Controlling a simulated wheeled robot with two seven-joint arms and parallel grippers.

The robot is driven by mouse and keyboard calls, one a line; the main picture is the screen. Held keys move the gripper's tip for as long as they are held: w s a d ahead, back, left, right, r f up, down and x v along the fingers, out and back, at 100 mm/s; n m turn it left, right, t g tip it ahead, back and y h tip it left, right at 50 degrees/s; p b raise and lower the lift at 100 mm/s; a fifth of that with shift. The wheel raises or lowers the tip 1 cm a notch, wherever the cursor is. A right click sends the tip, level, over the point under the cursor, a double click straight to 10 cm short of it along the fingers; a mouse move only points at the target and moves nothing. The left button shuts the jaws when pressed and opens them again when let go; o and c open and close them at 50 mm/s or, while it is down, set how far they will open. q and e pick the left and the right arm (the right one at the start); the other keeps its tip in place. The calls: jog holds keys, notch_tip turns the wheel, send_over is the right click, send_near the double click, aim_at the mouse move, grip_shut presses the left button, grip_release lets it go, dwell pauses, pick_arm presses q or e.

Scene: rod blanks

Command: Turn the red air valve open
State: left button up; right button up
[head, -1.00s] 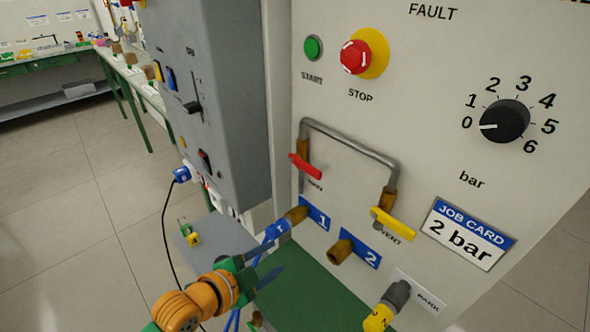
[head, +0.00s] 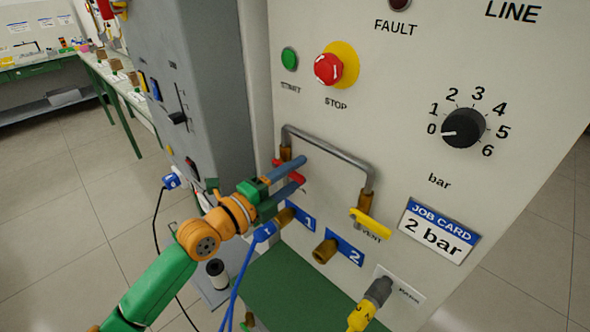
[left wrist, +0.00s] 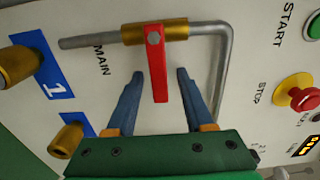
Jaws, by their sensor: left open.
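The red air valve handle (left wrist: 157,65) sits on a brass valve body on the grey pipe, beside the "MAIN" label in the left wrist view. It points from the brass body toward my gripper, across the line of the pipe. My left gripper (left wrist: 155,78) is open, with one blue finger on each side of the handle and a gap on both sides. In the head view the red handle (head: 277,163) is partly hidden behind my left gripper (head: 300,170). My right gripper is not in view.
A yellow vent handle (head: 371,222) is on the pipe's right leg. Brass ports 1 and 2 (head: 325,250) lie below. A red stop button (head: 328,68), a pressure knob (head: 463,128) and a "2 bar" job card (head: 437,232) are on the panel.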

pick_arm(q)
grip_shut()
dwell(1.5)
